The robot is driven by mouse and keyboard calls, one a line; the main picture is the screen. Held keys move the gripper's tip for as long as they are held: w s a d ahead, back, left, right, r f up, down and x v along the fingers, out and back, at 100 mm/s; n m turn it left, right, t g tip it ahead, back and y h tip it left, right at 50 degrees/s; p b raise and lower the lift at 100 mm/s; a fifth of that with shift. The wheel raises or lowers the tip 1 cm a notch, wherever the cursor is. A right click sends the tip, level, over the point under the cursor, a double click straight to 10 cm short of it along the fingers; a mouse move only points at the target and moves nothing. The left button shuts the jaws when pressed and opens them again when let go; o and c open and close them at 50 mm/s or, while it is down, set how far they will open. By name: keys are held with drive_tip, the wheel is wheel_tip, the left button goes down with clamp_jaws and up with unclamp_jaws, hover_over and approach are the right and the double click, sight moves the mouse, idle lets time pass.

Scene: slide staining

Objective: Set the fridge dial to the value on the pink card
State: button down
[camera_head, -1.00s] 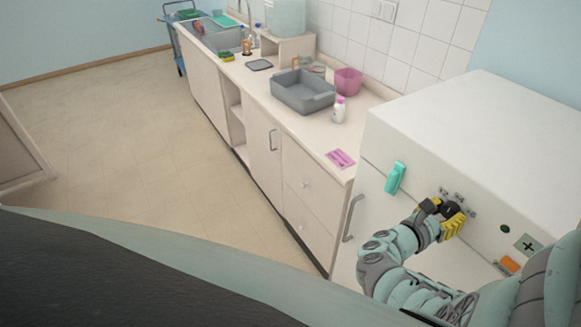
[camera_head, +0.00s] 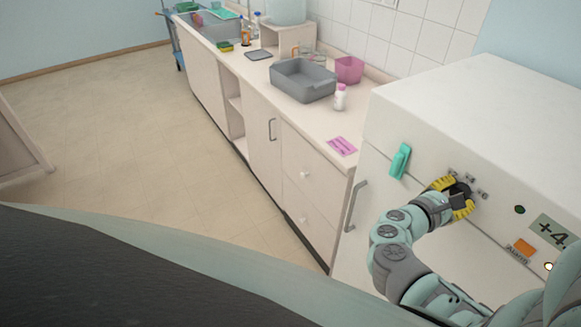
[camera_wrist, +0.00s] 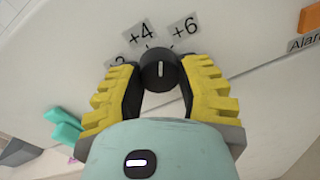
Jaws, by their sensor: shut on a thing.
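The white fridge (camera_head: 470,105) stands at the right. Its black dial (camera_head: 457,189) sits on the upper front, with +2, +4 and +6 labels around it. In the wrist view the dial (camera_wrist: 158,75) is between my yellow fingers, its white mark pointing up between the +4 label (camera_wrist: 140,33) and the +6 label (camera_wrist: 185,30), nearer +4. My gripper (camera_head: 455,197) is shut on the dial. The fridge display (camera_head: 553,231) shows "+4." with the rest cut off. The pink card (camera_head: 342,146) lies on the counter's near end; its writing is too small to read.
A teal piece (camera_head: 400,161) sticks out of the fridge front, left of the dial. Below it is a door handle (camera_head: 355,205). An orange alarm button (camera_head: 523,248) is right of the dial. The counter holds a grey basin (camera_head: 303,82), a white bottle (camera_head: 340,97) and a pink container (camera_head: 349,69).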

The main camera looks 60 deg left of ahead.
drive_tip(key=m+b, duration=0.5)
drive_tip(key=b, duration=0.2)
drive_tip(key=shift+f+m, duration=0.15)
drive_tip(key=shift+m, duration=0.15)
idle(0.3)
drive_tip(key=c, duration=0.5)
unclamp_jaws()
drive_tip(key=s+r, duration=0.1)
drive_tip(key=s, duration=1.1)
drive_tip(key=shift+a+y, duration=0.3)
drive_tip(key=shift+a, duration=0.15)
